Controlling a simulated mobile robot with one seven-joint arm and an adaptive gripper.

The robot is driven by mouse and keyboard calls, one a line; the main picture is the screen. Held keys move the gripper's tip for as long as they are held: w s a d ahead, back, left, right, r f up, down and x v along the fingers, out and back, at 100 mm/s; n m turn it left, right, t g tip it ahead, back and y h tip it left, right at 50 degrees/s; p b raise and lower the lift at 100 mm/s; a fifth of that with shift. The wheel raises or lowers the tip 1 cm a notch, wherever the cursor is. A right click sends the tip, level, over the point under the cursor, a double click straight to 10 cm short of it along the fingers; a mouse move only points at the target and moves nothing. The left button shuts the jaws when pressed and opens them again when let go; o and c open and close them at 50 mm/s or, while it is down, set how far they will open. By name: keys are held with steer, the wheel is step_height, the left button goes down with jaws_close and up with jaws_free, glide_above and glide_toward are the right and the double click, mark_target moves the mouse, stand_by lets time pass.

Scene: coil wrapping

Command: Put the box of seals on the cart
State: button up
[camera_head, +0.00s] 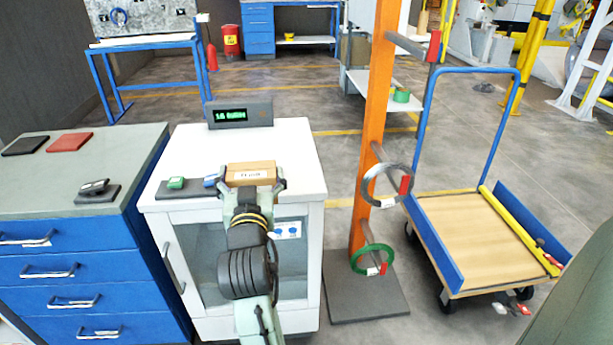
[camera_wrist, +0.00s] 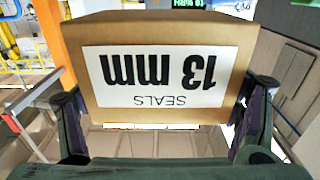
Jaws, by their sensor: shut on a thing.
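The box of seals (camera_head: 251,172) is a small brown carton with a white label. In the wrist view the box (camera_wrist: 165,65) fills the middle, and its label reads "13 mm SEALS" upside down. My gripper (camera_head: 252,184) is shut on the box, with one finger at each side of it. In the head view the box appears over the top of the white cabinet; I cannot tell whether it touches that top. The cart (camera_head: 478,232) stands at the right, with a wooden deck, blue side boards and a blue push handle.
An orange post (camera_head: 369,130) on a dark base, with rings on its pegs, stands between the white cabinet (camera_head: 300,160) and the cart. A yellow bar (camera_head: 520,230) lies along the cart's right side. Most of the cart's deck is bare. A blue drawer unit (camera_head: 90,245) is at the left.

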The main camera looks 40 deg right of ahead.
steer(key=shift+d+r, duration=0.1)
steer(key=shift+r, duration=0.4)
steer(key=d+p, duration=0.1)
steer(key=d, duration=0.3)
steer(key=d+p, duration=0.1)
steer(key=d, duration=0.4)
steer(key=w+d+f+p, duration=0.1)
steer(key=d, duration=0.4)
steer(key=shift+w+d, duration=0.1)
steer(key=shift+d, duration=0.1)
steer(key=shift+w+d+f, duration=0.1)
steer(key=shift+d+f, duration=0.15)
steer(key=shift+d, duration=0.25)
step_height(320, 180, down, 3)
steer(key=shift+r+p, duration=0.1)
steer(key=shift+p, duration=0.6)
steer(key=shift+f, duration=0.35)
steer(key=shift+f, duration=0.15)
steer(key=o, duration=1.7)
